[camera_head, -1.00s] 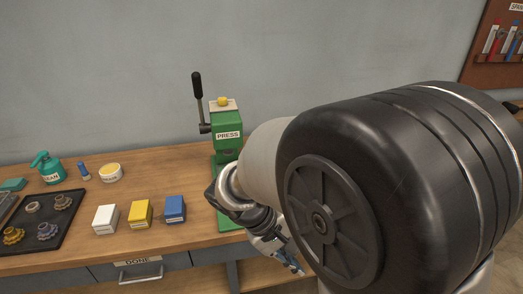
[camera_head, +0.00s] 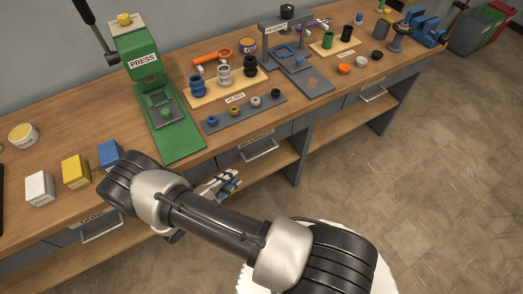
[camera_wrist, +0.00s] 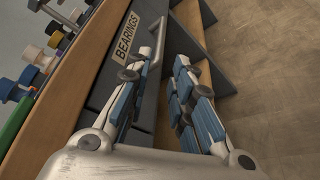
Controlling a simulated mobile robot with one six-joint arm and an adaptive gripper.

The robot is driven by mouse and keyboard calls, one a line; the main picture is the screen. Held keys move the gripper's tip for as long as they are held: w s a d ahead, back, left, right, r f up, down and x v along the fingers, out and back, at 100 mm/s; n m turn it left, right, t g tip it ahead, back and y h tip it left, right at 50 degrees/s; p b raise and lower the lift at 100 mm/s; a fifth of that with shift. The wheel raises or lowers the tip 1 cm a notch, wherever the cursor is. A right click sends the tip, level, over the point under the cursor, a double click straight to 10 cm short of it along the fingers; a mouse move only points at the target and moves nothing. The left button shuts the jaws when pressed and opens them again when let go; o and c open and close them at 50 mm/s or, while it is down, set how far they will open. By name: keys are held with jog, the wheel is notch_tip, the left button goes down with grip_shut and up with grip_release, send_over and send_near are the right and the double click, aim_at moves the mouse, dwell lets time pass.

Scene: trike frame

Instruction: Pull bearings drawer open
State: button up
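The bearings drawer (camera_head: 244,157) is a dark grey front under the bench top, with a pale label and a metal bar handle (camera_head: 262,150). It looks closed. In the wrist view its BEARINGS label (camera_wrist: 125,38) and handle (camera_wrist: 157,45) show just beyond my fingertips. My gripper (camera_head: 222,184) is in front of the bench, left of and below the handle in the head view. In the wrist view my gripper (camera_wrist: 163,60) is open, with blue-padded fingers apart. The left fingertip overlaps the handle's near end; I cannot tell whether it touches.
A DONE drawer (camera_head: 92,232) is at the left and another handled drawer (camera_head: 372,92) at the right. A lower shelf (camera_head: 275,166) runs under the bench. The green press (camera_head: 140,60) and a strip of small rings (camera_head: 240,112) stand above. The floor (camera_head: 400,190) at right is clear.

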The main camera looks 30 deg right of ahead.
aim_at(262, 153)
jog(key=b+x, duration=0.3)
jog(key=x, duration=1.4)
jog(key=shift+d+f, duration=0.1)
jog(key=shift+d, duration=0.05)
jog(key=shift+c, duration=0.5)
grip_shut()
